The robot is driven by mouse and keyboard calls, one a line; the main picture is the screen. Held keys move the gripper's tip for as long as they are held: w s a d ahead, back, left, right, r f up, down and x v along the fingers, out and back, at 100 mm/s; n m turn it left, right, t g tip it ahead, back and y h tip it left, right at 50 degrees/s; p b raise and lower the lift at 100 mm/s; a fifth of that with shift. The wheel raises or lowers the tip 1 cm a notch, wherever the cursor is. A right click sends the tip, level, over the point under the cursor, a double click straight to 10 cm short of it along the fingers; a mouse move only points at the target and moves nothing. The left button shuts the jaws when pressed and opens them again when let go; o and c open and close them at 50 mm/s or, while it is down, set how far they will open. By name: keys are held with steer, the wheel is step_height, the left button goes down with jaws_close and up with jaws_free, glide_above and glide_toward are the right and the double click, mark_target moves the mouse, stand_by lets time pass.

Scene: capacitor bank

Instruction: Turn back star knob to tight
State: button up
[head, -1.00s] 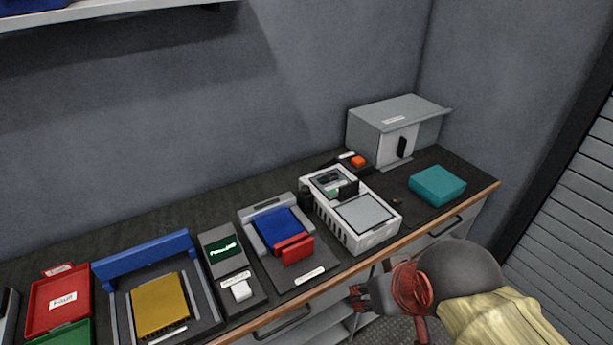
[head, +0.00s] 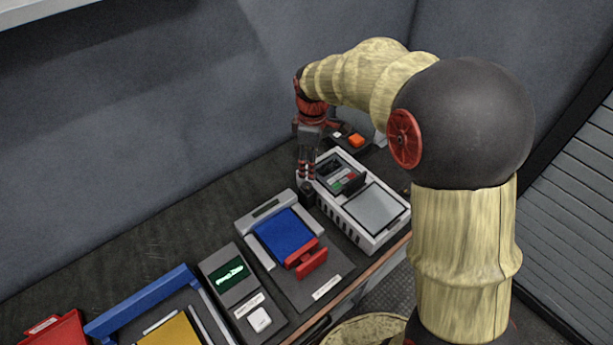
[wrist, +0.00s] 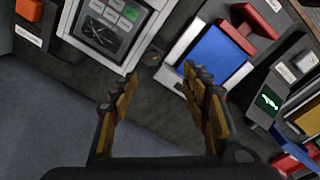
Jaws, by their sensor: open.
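The back star knob (head: 307,193) is a small dark knob at the left side of the white-grey unit (head: 385,235), toward the wall. It shows in the wrist view as a dark round piece (wrist: 152,59) beside the unit's casing. My gripper (head: 306,176) points down just above the knob. In the wrist view my gripper (wrist: 150,88) has its two fingers apart with nothing between them, and the knob lies just beyond the fingertips. Contact with the knob cannot be made out. The knob's turn angle is too small to read.
The unit's panel (wrist: 104,23) stands close beside the fingers. A fixture with a blue block (head: 280,232) and red handle (head: 312,263) is on the other side. An orange button (head: 356,140) sits farther back. My arm hides the bench's right end.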

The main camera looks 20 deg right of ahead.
steer(key=n, duration=0.2)
glide_above(307, 185)
steer(key=shift+g, duration=0.4)
step_height(307, 185, down, 5)
steer(key=shift+r+p, duration=0.1)
steer(key=shift+p, duration=0.35)
steer(key=shift+f+b, duration=0.9)
steer(key=shift+f, duration=3.1)
steer(key=shift+c, duration=0.8)
steer(key=c, duration=1)
